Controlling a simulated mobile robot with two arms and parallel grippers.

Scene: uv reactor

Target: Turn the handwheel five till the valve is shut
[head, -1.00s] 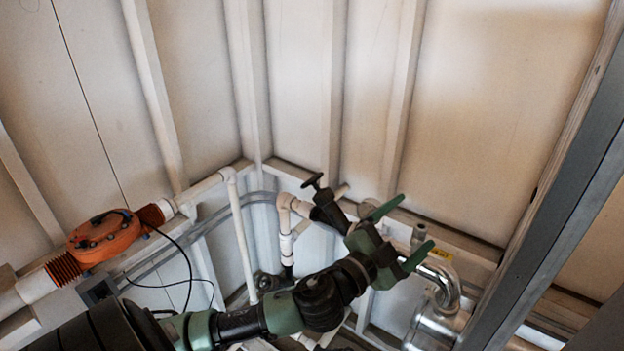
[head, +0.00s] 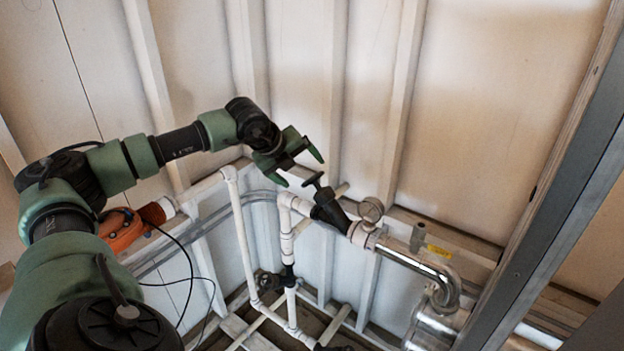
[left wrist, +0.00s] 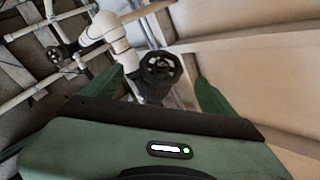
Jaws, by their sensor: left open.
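A small black handwheel (head: 313,179) sits on a dark slanted valve body (head: 328,208) on the white and metal pipework. No number is readable on it. My left gripper (head: 300,168) is open and empty, just above and beside this handwheel, its green fingers pointing towards it. In the left wrist view the round spoked handwheel (left wrist: 160,68) shows beyond and between the fingertips of the left gripper (left wrist: 160,92). I cannot tell whether the fingers touch it. My right gripper is not in view.
A second black handwheel (head: 268,282) is lower on the white pipes, also in the left wrist view (left wrist: 62,53). A round gauge (head: 371,209) and shiny metal pipe (head: 410,262) lie right of the valve. An orange unit (head: 121,230) is partly behind my arm. A grey beam (head: 545,215) stands right.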

